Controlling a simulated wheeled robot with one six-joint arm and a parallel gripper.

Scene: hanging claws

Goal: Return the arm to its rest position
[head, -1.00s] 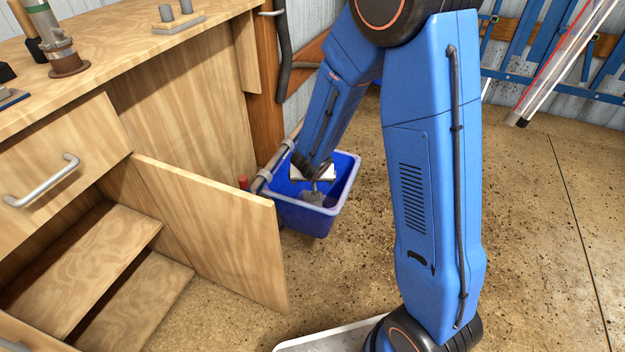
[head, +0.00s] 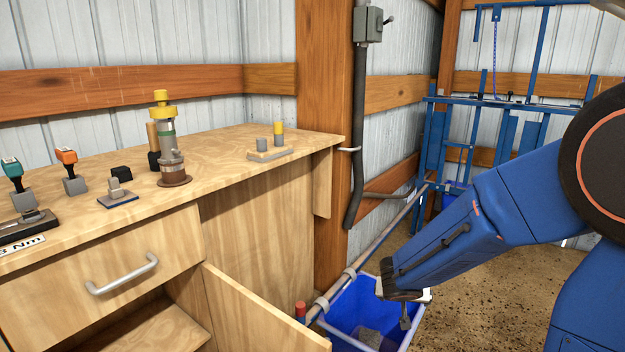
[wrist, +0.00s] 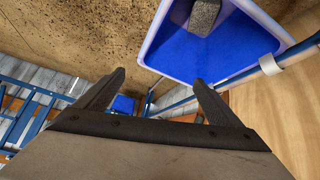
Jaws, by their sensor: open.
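My blue arm (head: 480,222) reaches from the right side of the head view toward the bin. My gripper (head: 405,312) is just over the blue bin (head: 345,300), pointing down, and looks empty. In the wrist view my gripper (wrist: 160,77) has its two dark fingers spread apart with nothing between them. A grey block (wrist: 204,16) lies inside the bin in that view. The block (head: 368,338) also shows low in the bin in the head view.
A wooden workbench (head: 225,160) with several tools stands at the left. Its cabinet door (head: 250,310) hangs open beside the bin. A long pole (head: 385,232) runs behind the bin. A blue frame (head: 500,103) stands at the back right.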

